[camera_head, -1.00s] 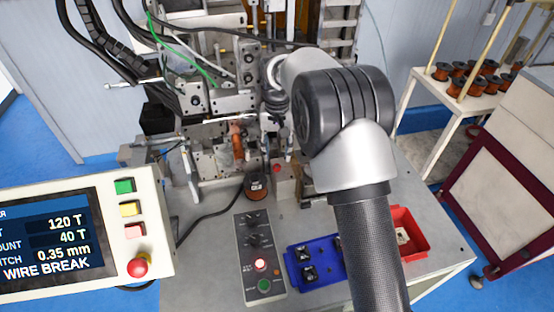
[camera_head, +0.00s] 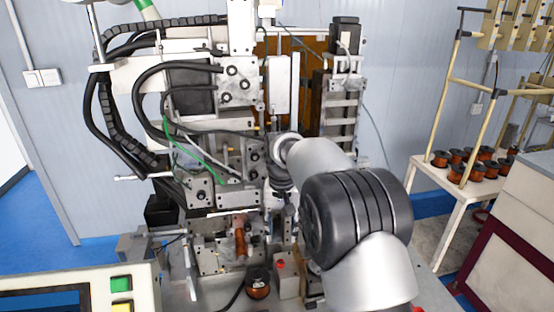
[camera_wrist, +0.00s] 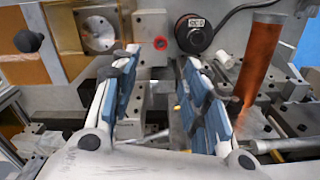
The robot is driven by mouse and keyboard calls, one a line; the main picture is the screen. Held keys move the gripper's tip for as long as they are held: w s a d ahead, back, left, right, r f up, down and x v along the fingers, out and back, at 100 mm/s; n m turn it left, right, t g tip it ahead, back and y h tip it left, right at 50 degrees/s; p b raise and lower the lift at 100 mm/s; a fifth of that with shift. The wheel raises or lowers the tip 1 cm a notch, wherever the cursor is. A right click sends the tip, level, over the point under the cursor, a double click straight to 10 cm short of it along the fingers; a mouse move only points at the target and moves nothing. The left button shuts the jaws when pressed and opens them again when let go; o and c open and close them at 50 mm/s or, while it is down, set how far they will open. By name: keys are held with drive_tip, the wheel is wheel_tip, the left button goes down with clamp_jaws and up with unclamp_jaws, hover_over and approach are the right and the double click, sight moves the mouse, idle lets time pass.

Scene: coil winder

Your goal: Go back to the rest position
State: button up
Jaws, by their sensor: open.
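My gripper (camera_wrist: 158,85) is open, with its two blue-padded fingers apart and nothing between them in the wrist view. In the head view my grey and black arm reaches in from the lower right to the coil winder (camera_head: 225,85). The gripper there is largely hidden behind the wrist, close in front of the machine's lower part. A copper-wound coil (camera_head: 240,243) sits on the winder to the left of the gripper; it also shows in the wrist view (camera_wrist: 261,60), right of the fingers. I cannot tell whether the gripper touches the machine.
A dark wire spool (camera_head: 258,283) stands on the bench near the gripper. A control panel (camera_head: 85,290) is at the lower left. A rack (camera_head: 450,180) with several copper spools stands at the right. Cables and machine plates crowd the space around the gripper.

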drive_tip(key=s+d+r+t+b, duration=0.15)
drive_tip(key=s+d+r, duration=0.3)
drive_tip(key=s, duration=0.45)
drive_tip(key=s+d+r+t+b, duration=0.1)
drive_tip(key=s+d+r+b, duration=0.3)
drive_tip(key=s, duration=0.5)
drive_tip(key=s+d+f+t+b, duration=0.1)
drive_tip(key=s+d+f, duration=0.1)
drive_tip(key=s, duration=0.7)
drive_tip(key=s+d+f+t+b, duration=0.1)
drive_tip(key=s+f+b, duration=0.1)
drive_tip(key=s+f, duration=0.3)
drive_tip(key=s, duration=0.4)
drive_tip(key=shift+s+d+f+n, duration=0.15)
drive_tip(key=shift+s+d+n, duration=0.15)
drive_tip(key=shift+s+d, duration=0.1)
